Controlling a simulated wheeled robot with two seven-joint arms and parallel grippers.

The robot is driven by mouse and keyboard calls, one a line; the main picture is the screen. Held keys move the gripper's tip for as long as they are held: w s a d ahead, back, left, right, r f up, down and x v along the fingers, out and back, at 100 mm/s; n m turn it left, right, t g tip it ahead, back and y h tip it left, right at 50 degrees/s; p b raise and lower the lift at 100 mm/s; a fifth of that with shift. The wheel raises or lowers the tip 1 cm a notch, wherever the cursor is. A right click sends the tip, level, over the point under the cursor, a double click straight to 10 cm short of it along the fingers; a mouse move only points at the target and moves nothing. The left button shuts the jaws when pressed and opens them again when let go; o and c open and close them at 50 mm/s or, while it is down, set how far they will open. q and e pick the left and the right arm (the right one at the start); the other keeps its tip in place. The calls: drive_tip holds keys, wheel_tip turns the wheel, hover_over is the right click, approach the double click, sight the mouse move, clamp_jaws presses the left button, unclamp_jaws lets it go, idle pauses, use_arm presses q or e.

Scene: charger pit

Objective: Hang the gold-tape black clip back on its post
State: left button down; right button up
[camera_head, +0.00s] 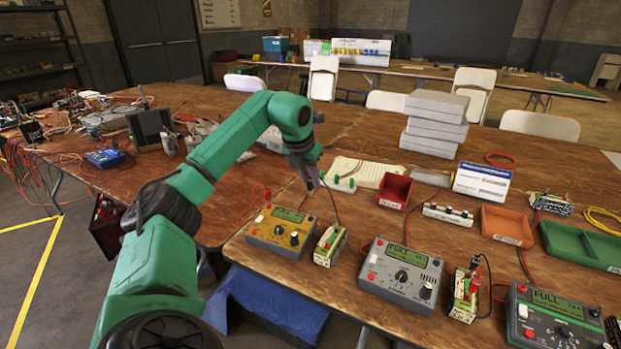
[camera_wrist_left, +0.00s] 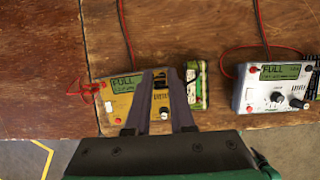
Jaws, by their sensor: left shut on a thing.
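My left gripper (camera_head: 311,181) is above the table, behind the yellow charger (camera_head: 280,229). In the left wrist view its two fingers (camera_wrist_left: 164,75) are shut on a small dark thing (camera_wrist_left: 160,80), which looks like the black clip. Its gold tape is hard to make out. A dark lead (camera_head: 334,206) runs down from near the gripper towards the battery pack (camera_head: 330,245) beside the yellow charger. A white strip with green posts (camera_head: 338,183) is just right of the gripper. I cannot tell which post belongs to the clip. My right gripper is out of view.
A grey charger (camera_head: 400,272) and a dark charger (camera_head: 556,318) stand to the right, with another battery pack (camera_head: 465,294) between them. A red bin (camera_head: 395,191), an orange tray (camera_head: 507,226) and a green tray (camera_head: 583,246) stand further back. Red leads cross the table.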

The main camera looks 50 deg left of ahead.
use_arm(q)
drive_tip(key=shift+f+b, duration=2.25)
drive_tip(key=shift+f, duration=1.3)
drive_tip(key=shift+r+p, duration=0.1)
drive_tip(key=shift+p, duration=0.25)
drive_tip(key=shift+f, duration=0.2)
drive_tip(key=shift+p, duration=0.35)
drive_tip(key=c, duration=0.7)
unclamp_jaws()
